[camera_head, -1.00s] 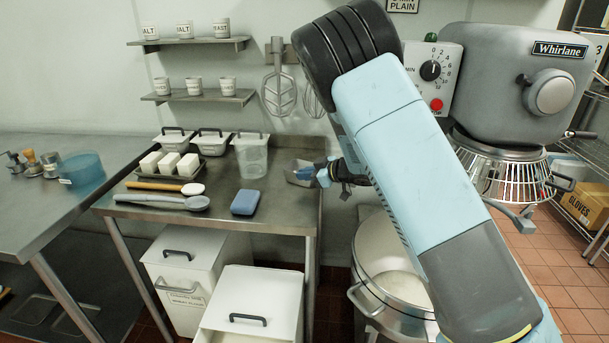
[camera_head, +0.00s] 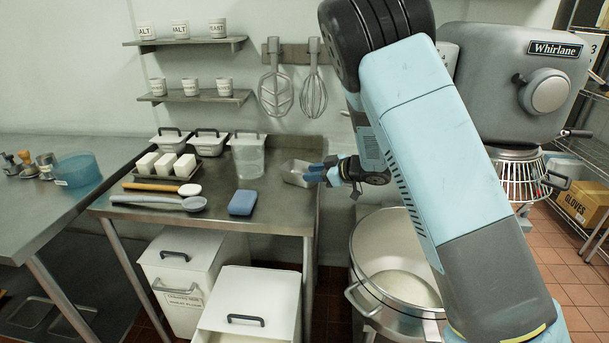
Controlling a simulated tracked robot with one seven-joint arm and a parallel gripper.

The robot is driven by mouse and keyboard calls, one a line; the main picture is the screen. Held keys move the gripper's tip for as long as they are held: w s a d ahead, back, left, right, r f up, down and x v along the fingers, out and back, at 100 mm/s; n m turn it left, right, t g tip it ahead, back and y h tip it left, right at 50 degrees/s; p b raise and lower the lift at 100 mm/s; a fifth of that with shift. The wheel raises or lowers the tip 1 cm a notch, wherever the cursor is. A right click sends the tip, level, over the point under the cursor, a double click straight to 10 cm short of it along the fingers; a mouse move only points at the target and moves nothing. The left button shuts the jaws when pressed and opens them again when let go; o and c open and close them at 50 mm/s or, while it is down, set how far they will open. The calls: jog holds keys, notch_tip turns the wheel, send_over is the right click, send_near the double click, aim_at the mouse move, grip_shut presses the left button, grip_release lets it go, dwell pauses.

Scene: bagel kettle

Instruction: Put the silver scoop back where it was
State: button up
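The silver scoop (camera_head: 296,173) is at the right end of the steel table, with its open bowl toward the left. My gripper (camera_head: 316,172) is at the scoop's right side, with its blue fingers reaching to the handle end. The fingers and the handle overlap at this small size. I cannot tell whether the fingers are shut on the handle or open around it, nor whether the scoop rests on the table or is just above it.
A blue block (camera_head: 242,203), a grey spoon-shaped tool (camera_head: 160,202) and a clear tub (camera_head: 249,158) are on the table (camera_head: 270,215). A large steel bowl (camera_head: 362,240) stands right of the table, below my arm. The mixer (camera_head: 520,75) is at the right. White bins (camera_head: 250,290) stand below.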

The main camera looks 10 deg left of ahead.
jog(key=v, duration=0.7)
jog(key=shift+d+r, duration=0.15)
jog(key=shift+d, duration=0.1)
